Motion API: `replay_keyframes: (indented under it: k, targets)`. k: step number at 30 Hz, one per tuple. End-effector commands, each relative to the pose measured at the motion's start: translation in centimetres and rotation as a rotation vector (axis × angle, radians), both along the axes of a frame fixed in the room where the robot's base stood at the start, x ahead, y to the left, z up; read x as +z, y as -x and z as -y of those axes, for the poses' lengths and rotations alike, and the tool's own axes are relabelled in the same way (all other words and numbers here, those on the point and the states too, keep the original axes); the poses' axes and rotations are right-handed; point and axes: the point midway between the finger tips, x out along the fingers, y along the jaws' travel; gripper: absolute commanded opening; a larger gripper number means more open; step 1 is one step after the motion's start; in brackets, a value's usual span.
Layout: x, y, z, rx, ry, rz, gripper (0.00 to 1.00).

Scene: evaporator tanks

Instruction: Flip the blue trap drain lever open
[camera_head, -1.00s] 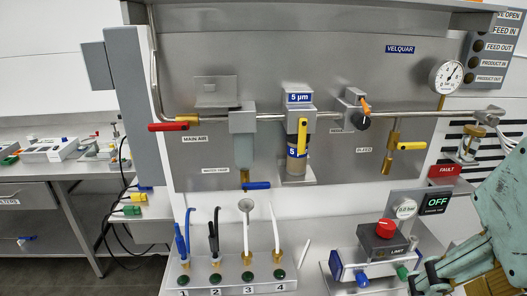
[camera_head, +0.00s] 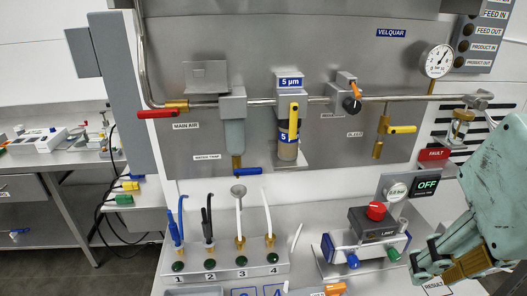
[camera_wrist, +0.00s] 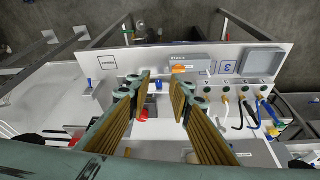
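The blue trap drain lever (camera_head: 257,171) sits on a small brass valve (camera_head: 236,162) under the grey water trap (camera_head: 234,125). It lies roughly level and points right. My gripper (camera_head: 422,258) is at the lower right of the head view, well below and to the right of the lever, apart from it. In the wrist view its two fingers (camera_wrist: 162,76) are spread with a gap between them and hold nothing. I cannot make out the drain lever in the wrist view.
A unit with a red knob (camera_head: 376,211) stands on the bench just left of my gripper. A numbered block with several upright tubes (camera_head: 240,262) stands below the trap. The yellow filter lever (camera_head: 293,120) and yellow bleed lever (camera_head: 402,129) are on the panel.

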Motion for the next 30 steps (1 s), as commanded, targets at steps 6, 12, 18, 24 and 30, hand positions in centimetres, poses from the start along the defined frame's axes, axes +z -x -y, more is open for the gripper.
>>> replay_keyframes:
  k: [6,12,18,24,30]
  targets:
    - [0.7,-1.2,-0.2,0.004,0.000,-0.004,0.00]
    - [1.5,-3.1,-0.5,0.009,0.002,-0.010,0.00]
    - [2.5,-5.4,-1.0,0.016,0.004,-0.015,0.00]
    - [3.2,-7.8,-1.7,0.022,0.006,-0.020,0.00]
    - [3.8,-10.2,-2.4,0.030,0.006,-0.025,0.00]
